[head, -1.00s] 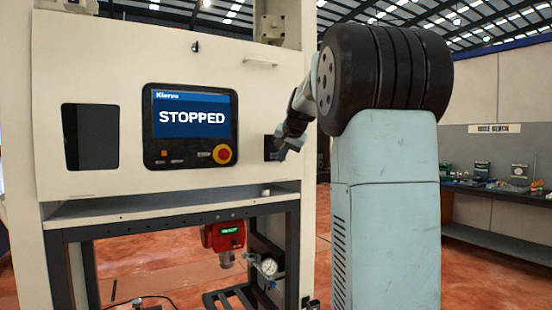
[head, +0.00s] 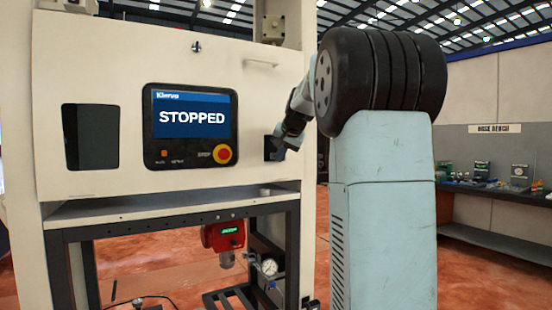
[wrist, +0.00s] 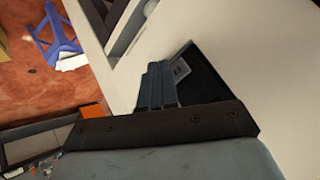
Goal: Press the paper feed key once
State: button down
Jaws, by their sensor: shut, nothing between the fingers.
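The cream machine (head: 75,40) carries a black control panel (head: 150,125) whose blue screen (head: 190,116) reads STOPPED. Small keys and labels run along the panel's lower edge, with a red knob on a yellow ring (head: 222,154) at its right end. My gripper (head: 276,146) is at a small dark recess (head: 268,150) right of the panel. In the wrist view, my gripper's fingers (wrist: 157,88) are shut together and empty, beside a dark recess with a small grey piece (wrist: 180,70). I cannot tell whether that piece is the paper feed key, or whether the fingertips touch anything.
A dark opening (head: 91,137) is left of the panel. Under the machine's shelf hang a red device (head: 223,236) and a round gauge (head: 269,267). A workbench with small items (head: 490,180) stands at the right. A blue stool (wrist: 57,40) shows in the wrist view.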

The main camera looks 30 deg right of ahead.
jog(key=shift+w, duration=0.4)
dwell(0.5)
jog(key=shift+s, duration=0.85)
jog(key=s, duration=0.5)
jog(key=shift+d, duration=0.1)
dwell(0.5)
dwell(0.6)
